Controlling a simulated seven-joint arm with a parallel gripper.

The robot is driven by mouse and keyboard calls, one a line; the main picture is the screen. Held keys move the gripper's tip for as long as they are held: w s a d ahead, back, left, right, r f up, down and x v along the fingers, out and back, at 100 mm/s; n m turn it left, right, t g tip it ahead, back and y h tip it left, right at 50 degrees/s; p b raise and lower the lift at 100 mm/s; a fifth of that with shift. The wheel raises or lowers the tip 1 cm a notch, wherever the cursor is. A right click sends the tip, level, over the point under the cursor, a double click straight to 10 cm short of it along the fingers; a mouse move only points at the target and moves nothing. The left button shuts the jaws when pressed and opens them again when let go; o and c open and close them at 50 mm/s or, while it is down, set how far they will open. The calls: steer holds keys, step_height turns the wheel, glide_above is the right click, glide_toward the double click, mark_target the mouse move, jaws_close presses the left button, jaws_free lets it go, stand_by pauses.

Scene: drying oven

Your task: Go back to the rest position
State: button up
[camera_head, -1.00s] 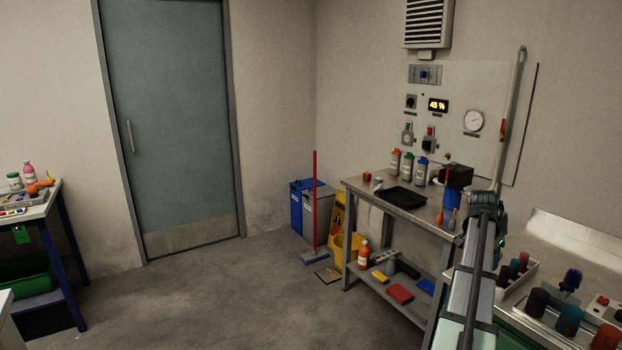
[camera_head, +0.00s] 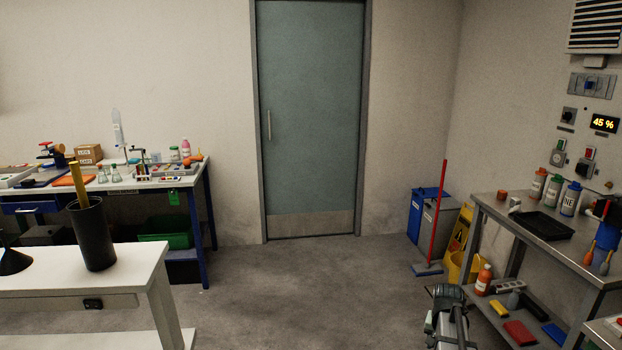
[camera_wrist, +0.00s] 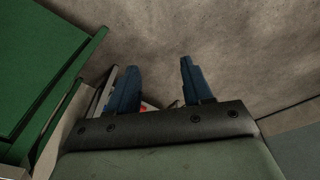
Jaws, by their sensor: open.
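My gripper (camera_wrist: 156,88) shows in the wrist view with its two blue fingers apart and nothing between them. Beyond the fingers is a plain greyish-brown surface. A small patch of red and white shows low between the fingers, too little to identify. In the head view, part of my arm shows at the bottom, right of the middle; the fingers are not seen there.
A steel bench (camera_head: 488,208) with a black tray (camera_head: 543,226) and bottles stands at the right. A white table (camera_head: 140,263) with a black cup (camera_head: 92,236) is at the lower left. A green panel (camera_wrist: 40,60) is close at left. The floor (camera_head: 300,290) between is clear.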

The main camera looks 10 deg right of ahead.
steer(key=s+a+f+n, duration=0.2)
steer(key=a+f+n, duration=0.15)
steer(key=a, duration=0.65)
steer(key=s+a+f+n+y, duration=0.15)
steer(key=a+f, duration=0.35)
steer(key=a, duration=0.5)
steer(key=s+a+f+n, duration=0.3)
steer(key=a+f, duration=0.1)
steer(key=a, duration=0.7)
steer(key=s+f+g, duration=0.3)
steer(key=s+f, duration=0.7)
steer(key=s, duration=0.5)
steer(key=s+f+g, duration=0.4)
steer(key=s+f, duration=0.6)
steer(key=s, duration=0.5)
steer(key=shift+f+g, duration=0.3)
